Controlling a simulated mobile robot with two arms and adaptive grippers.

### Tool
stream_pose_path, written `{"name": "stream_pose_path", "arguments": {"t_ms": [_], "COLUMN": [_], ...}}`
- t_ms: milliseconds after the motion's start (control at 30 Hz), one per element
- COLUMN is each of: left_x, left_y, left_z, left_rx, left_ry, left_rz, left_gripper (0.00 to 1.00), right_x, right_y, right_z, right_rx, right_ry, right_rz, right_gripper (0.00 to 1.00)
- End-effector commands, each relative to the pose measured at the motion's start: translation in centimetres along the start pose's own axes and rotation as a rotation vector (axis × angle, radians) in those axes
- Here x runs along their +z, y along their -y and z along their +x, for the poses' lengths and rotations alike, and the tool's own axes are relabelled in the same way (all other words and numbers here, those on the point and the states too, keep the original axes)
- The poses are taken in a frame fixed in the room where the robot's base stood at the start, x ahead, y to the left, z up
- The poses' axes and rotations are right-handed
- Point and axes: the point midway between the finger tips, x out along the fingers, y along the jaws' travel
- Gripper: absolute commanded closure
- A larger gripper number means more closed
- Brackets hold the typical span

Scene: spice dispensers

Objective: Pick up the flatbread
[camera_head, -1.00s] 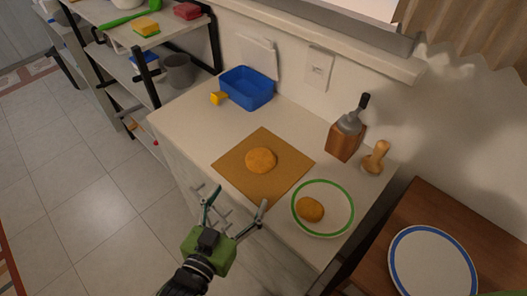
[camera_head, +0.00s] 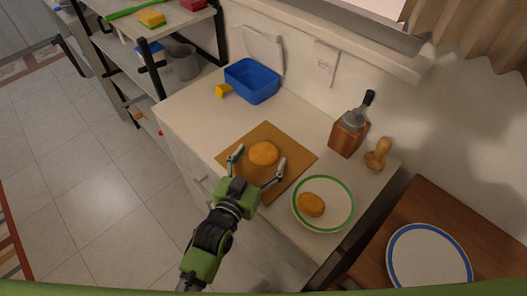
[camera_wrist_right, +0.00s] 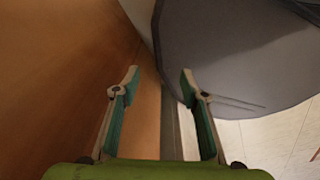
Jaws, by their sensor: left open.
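A round golden flatbread (camera_head: 263,153) lies on a square brown board (camera_head: 292,176) on the white counter. A second, smaller round bread piece (camera_head: 311,204) lies in a green-rimmed white plate (camera_head: 340,216) to the right. My left gripper (camera_head: 259,160) is open, its two fingers at the near left and near right of the flatbread. I cannot tell whether they touch it. My right gripper (camera_wrist_right: 158,82) shows only in the right wrist view; it is open with nothing between its fingers.
A blue bin (camera_head: 252,82) and a yellow item (camera_head: 223,90) stand at the counter's back. A wooden dispenser (camera_head: 347,138) and a wooden press (camera_head: 377,155) stand right. A blue-rimmed plate (camera_head: 428,258) lies on the brown table (camera_head: 440,205). Shelves (camera_head: 150,75) stand left.

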Motion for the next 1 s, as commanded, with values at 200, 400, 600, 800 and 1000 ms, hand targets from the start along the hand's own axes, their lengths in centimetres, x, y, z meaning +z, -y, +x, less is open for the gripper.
{"name": "stream_pose_path", "arguments": {"t_ms": [200,400,600,800,1000], "left_x": [-0.1,0.0,0.0,0.0,-0.2], "left_y": [0.1,0.0,0.0,0.1,0.1], "left_z": [2.5,2.7,2.7,2.7,2.7], "left_rx": [-0.001,-0.001,-0.001,-0.001,-0.001], "left_ry": [-0.001,0.000,0.000,-0.001,0.000], "left_rz": [0.000,-0.001,-0.001,-0.001,-0.001], "left_gripper": [0.25,0.25,0.61,0.69,0.69], "right_x": [-0.1,0.0,0.1,0.1,0.1], "right_y": [-0.4,-0.9,-0.9,-0.9,-0.9], "right_z": [-0.5,-0.5,-0.5,-0.5,-0.7], "right_rx": [0.004,0.010,0.010,0.010,0.010], "right_ry": [-0.001,0.000,0.001,0.001,0.001], "right_rz": [-0.002,-0.005,-0.005,-0.005,-0.004], "right_gripper": [0.60,0.60,0.60,0.60,0.60]}}
